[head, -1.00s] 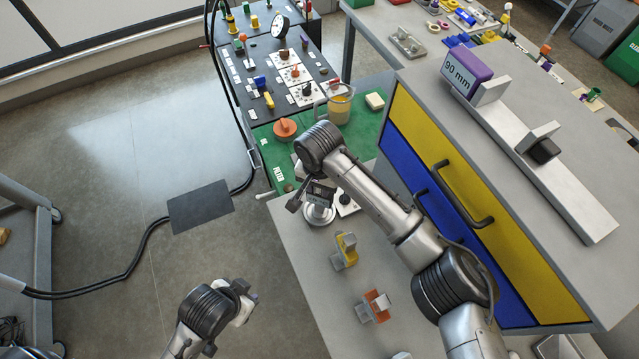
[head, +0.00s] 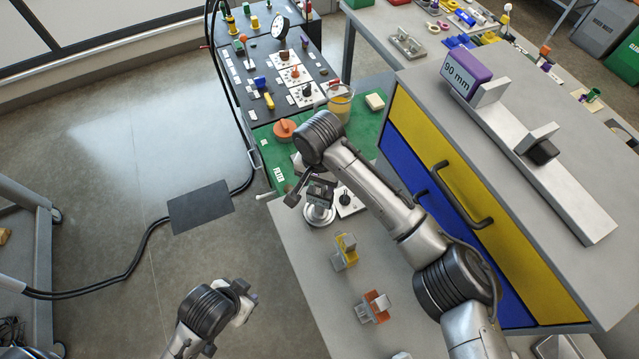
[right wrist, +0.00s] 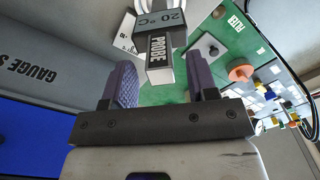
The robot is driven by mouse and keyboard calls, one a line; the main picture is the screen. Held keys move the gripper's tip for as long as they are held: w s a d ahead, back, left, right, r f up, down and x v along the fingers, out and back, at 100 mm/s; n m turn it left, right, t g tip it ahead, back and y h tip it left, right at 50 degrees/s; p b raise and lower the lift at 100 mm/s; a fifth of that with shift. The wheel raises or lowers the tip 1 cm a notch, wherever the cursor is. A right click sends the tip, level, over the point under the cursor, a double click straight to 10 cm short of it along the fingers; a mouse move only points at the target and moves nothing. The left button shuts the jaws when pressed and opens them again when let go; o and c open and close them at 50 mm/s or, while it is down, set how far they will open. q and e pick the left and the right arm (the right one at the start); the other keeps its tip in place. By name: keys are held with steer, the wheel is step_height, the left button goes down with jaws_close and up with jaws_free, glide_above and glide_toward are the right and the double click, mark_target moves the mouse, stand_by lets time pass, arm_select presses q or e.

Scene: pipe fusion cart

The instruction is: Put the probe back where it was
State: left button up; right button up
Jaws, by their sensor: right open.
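The probe (right wrist: 160,62) is a dark block with a pale PROBE label. In the right wrist view it lies between the two purple-padded fingers of my right gripper (right wrist: 161,75), with a gap on each side. The gripper is open. In the head view the probe (head: 320,192) shows as a small dark block at the round silver base (head: 319,215), partly hidden by my right gripper (head: 306,190). A 20 °C plate (right wrist: 158,18) and white curved parts sit just behind the probe. My left gripper (head: 244,298) is low over the floor; its jaws are unclear.
A green board (head: 283,165) with an orange knob (head: 285,129) and a jug (head: 339,103) lies beyond. A yellow-and-grey clamp piece (head: 345,252) and an orange one (head: 373,307) stand on the grey surface. A cabinet (head: 500,200) with yellow and blue drawers rises to the right.

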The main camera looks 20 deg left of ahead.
step_height(320, 180, up, 9)
steer(key=shift+r, duration=0.1)
stand_by(0.3)
stand_by(0.4)
steer(key=shift+s+p, duration=0.3)
steer(key=shift+p, duration=0.4)
steer(key=s+d+r+t+p, duration=0.1)
steer(key=s+d+p, duration=1)
steer(key=d, duration=0.6)
steer(key=s+d+r+n+t+p, duration=0.1)
steer(key=s+d+r+t+p, duration=0.1)
steer(key=s+d+p, duration=1)
steer(key=s+d, duration=0.4)
steer(key=d, duration=0.2)
steer(key=shift+d+y, duration=0.2)
steer(key=shift+y, duration=0.1)
